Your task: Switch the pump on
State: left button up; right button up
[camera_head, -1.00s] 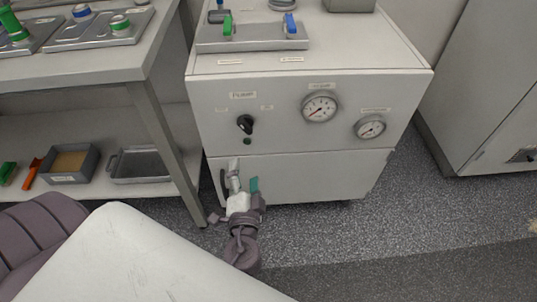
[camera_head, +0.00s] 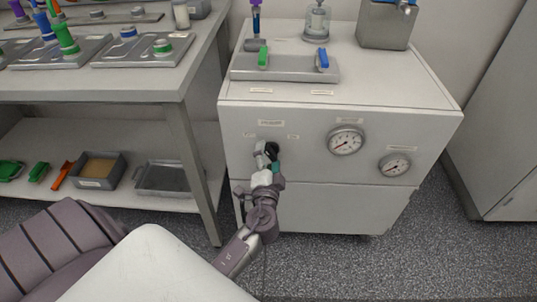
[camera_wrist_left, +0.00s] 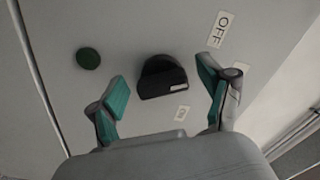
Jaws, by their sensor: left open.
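The black pump knob (camera_head: 272,148) is on the front of the white cabinet (camera_head: 300,207), partly hidden by my left gripper (camera_head: 267,162). In the left wrist view the knob (camera_wrist_left: 162,78) sits between the two teal-padded fingers of my left gripper (camera_wrist_left: 163,80). The fingers are spread, with a visible gap on both sides of the knob. A white mark shows on the knob's lower right edge. An OFF label (camera_wrist_left: 221,28) is at the upper right, a smaller label (camera_wrist_left: 182,112) just below the knob, and a dark green round lamp (camera_wrist_left: 88,58) to the left. My right gripper is not in view.
Two gauges (camera_head: 345,141) (camera_head: 395,165) are right of the knob on the cabinet front. A valve plate (camera_head: 285,69) with green and blue handles lies on top. A bench (camera_head: 150,88) with a lower shelf stands close on the left. The floor to the right is clear.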

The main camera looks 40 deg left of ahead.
pick_arm(q)
jog(key=shift+w+a, duration=0.1)
jog(key=shift+w, duration=0.05)
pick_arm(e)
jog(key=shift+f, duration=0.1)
pick_arm(q)
jog(key=c, duration=1.2)
jog(key=shift+o, duration=0.2)
jog(key=shift+m, duration=0.5)
jog(key=shift+r+m+p, duration=0.1)
jog(key=shift+m+p, duration=0.2)
jog(key=shift+m, duration=0.7)
jog(key=m+p, duration=0.1)
jog(key=m, duration=0.1)
jog(key=m+p, duration=0.1)
jog(key=m, duration=0.2)
jog(key=m+p, duration=0.1)
jog(key=m, duration=0.2)
jog(key=shift+r, duration=0.25)
jog(key=shift+m, duration=0.7)
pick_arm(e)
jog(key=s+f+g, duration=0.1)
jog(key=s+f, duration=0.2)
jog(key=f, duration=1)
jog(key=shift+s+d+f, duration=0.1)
